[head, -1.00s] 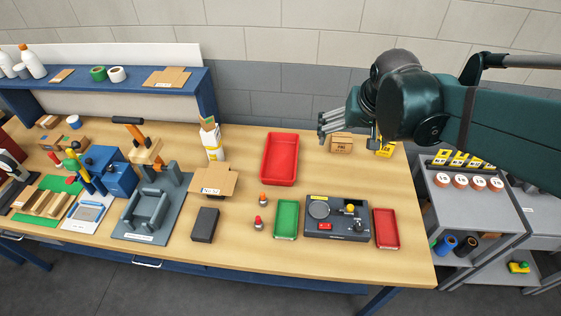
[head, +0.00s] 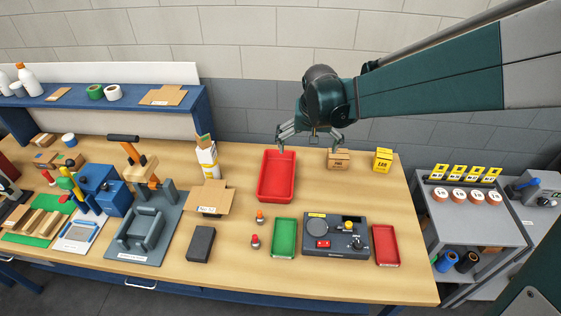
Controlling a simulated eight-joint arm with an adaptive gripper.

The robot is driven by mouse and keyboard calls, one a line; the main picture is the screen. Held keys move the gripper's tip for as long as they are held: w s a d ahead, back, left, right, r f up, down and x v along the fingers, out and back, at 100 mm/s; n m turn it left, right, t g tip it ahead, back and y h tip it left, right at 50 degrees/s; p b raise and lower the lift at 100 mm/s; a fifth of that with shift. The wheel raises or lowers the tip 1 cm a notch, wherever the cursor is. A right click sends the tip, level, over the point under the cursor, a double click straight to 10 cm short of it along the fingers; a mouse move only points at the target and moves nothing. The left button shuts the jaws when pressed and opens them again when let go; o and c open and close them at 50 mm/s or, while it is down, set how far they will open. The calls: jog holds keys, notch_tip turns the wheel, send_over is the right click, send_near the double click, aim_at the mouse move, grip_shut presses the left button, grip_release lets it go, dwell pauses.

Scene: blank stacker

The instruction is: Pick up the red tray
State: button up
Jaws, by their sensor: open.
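A larger, deep red tray (head: 264,192) stands empty near the back middle of the workbench. A smaller, shallow red tray (head: 386,246) lies at the bench's front right, right of the grey control box. My gripper (head: 310,146) is open and empty, pointing down. In the picture it shows at the far right corner of the larger red tray, with its left finger over that tray's back edge. It looks apart from the tray, but its exact height is hard to tell.
A green tray (head: 284,238) and the control box (head: 336,236) stand at the front. Small cardboard (head: 339,159) and yellow (head: 383,160) boxes stand at the back right.

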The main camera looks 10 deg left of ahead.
jog(key=g, duration=0.1)
send_near(277, 178)
jog(key=shift+r+b, duration=0.45)
jog(key=shift+r, duration=0.45)
jog(key=shift+w+f, duration=0.2)
jog(key=shift+f, duration=1.05)
jog(key=shift+f, duration=0.15)
jog(key=shift+w+f, duration=0.25)
jog(key=shift+f, duration=0.95)
jog(key=shift+w+f, duration=0.25)
jog(key=shift+f, duration=0.95)
jog(key=shift+c, duration=0.6)
jog(key=c, duration=1)
